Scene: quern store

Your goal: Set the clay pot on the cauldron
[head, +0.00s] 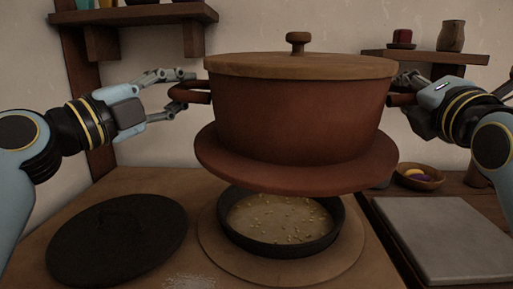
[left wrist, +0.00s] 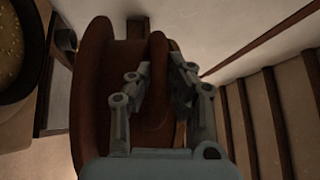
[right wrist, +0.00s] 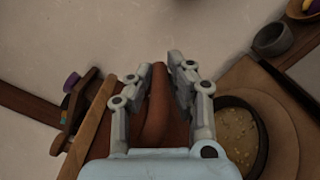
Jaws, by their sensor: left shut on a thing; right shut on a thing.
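The clay pot (head: 295,118) is reddish brown, with a flat wooden lid (head: 300,66) and a wide flange (head: 290,172) at its base. It hangs upright in the air above the cauldron (head: 262,244), a dark, open round vessel holding pale, speckled food. A gap shows between flange and cauldron, whose back part is hidden. My left gripper (head: 183,88) is shut on the pot's left handle (left wrist: 158,100). My right gripper (head: 403,91) is shut on the opposite handle (right wrist: 158,100). The cauldron also shows in the right wrist view (right wrist: 262,150).
The cauldron stands on a round board (head: 350,255) on the wooden table. A black lid (head: 115,240) lies at left, a grey slab (head: 450,238) at right. A bowl (head: 420,181) sits behind the slab. Shelves with vessels (head: 451,37) are on the wall.

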